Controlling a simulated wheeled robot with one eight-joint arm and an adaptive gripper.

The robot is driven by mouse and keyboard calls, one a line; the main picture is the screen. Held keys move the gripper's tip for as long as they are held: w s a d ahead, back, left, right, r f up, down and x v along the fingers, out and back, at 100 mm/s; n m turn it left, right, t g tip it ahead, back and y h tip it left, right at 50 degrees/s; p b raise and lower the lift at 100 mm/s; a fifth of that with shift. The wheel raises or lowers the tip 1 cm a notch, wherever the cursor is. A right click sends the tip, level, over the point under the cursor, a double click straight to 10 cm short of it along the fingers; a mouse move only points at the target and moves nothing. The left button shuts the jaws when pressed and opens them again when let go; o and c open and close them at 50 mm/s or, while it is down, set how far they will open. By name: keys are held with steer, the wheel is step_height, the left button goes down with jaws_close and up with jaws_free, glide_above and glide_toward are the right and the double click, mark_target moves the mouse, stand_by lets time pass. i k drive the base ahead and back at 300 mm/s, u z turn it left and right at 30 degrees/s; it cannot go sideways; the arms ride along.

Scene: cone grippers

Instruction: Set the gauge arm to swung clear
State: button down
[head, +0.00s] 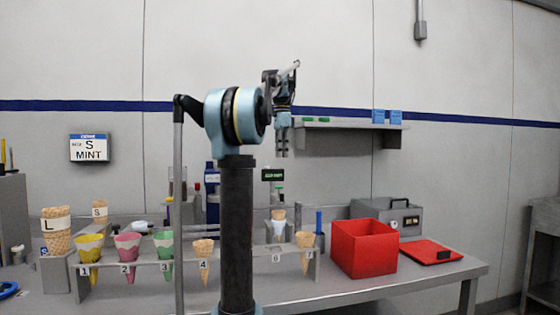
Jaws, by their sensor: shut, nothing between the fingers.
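My gripper (282,149) hangs fingers down in the upper middle of the head view. It is shut and empty, held in the air in front of the back wall, above the level of the cone rack. I cannot clearly pick out the gauge arm. I cannot tell whether either belongs to the gauge. My own arm and column hide part of the bench middle.
A numbered rack (228,259) holds several coloured and plain cones along the bench front. A red bin (364,248), a flat red scale (431,251) and a grey case (388,217) stand right. A sign (90,148) reads "S MINT".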

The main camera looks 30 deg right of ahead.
mark_target(281, 201)
steer(key=k, duration=1)
